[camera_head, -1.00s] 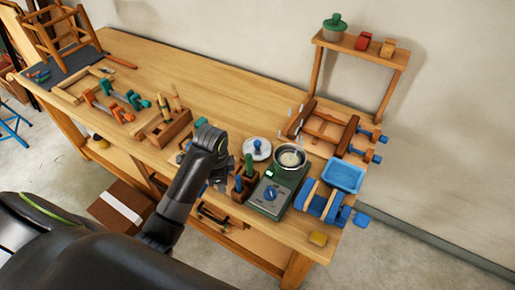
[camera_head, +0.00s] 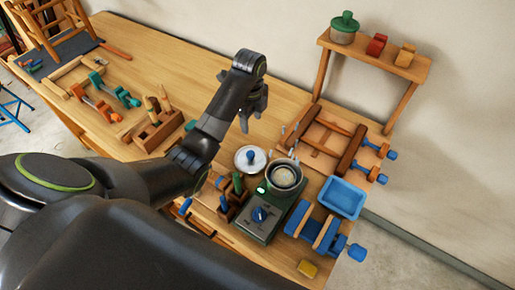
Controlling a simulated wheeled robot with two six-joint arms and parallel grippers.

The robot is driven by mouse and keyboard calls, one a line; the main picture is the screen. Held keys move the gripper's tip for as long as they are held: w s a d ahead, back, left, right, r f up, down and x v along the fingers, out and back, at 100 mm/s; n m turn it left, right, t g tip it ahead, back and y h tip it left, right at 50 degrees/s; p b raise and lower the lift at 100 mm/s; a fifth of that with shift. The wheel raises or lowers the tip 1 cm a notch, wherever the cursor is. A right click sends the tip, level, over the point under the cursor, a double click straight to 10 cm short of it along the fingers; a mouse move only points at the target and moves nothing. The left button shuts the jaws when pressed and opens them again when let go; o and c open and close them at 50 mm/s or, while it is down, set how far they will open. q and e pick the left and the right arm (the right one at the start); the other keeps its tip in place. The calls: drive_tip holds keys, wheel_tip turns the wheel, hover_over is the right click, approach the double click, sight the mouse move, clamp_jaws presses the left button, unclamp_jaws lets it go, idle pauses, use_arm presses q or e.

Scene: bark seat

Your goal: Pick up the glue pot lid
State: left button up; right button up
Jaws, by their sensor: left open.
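The glue pot lid (camera_head: 246,162) is a pale metal disc with a blue knob. It lies on the bench just left of the glue pot. My right gripper is not in view.
Right of the pot are a clamped wooden frame (camera_head: 348,152), a blue tray (camera_head: 341,198) and blue clamps. Tool blocks (camera_head: 158,131) stand to the left. A small shelf (camera_head: 375,55) stands at the back right. The bench top (camera_head: 170,60) behind my arm is clear.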

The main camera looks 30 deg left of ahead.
use_arm(q)
drive_tip(key=f+b, duration=0.1)
drive_tip(key=b, duration=0.6)
hover_over(251, 153)
wheel_tip(251, 153, down, 6)
drive_tip(key=f, duration=0.2)
drive_tip(key=shift+s+d+f, duration=0.2)
drive_tip(key=shift+s+f, duration=0.1)
drive_tip(key=shift+f, duration=0.8)
drive_tip(key=shift+f+p, duration=0.35)
drive_tip(key=shift+f, duration=0.05)
drive_tip(key=shift+w+a+f, duration=0.1)
drive_tip(key=shift+f, duration=0.25)
wheel_tip(251, 153, down, 3)
drive_tip(key=shift+w+a+f+p, duration=0.1)
drive_tip(key=shift+a+p, duration=0.05)
drive_tip(key=shift+p, duration=0.5)
drive_tip(key=shift+f, duration=0.5)
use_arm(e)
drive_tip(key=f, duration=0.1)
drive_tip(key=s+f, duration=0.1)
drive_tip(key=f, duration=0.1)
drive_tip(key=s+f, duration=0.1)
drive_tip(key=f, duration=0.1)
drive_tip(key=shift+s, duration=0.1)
use_arm(q)
drive_tip(key=shift+c, duration=0.3)
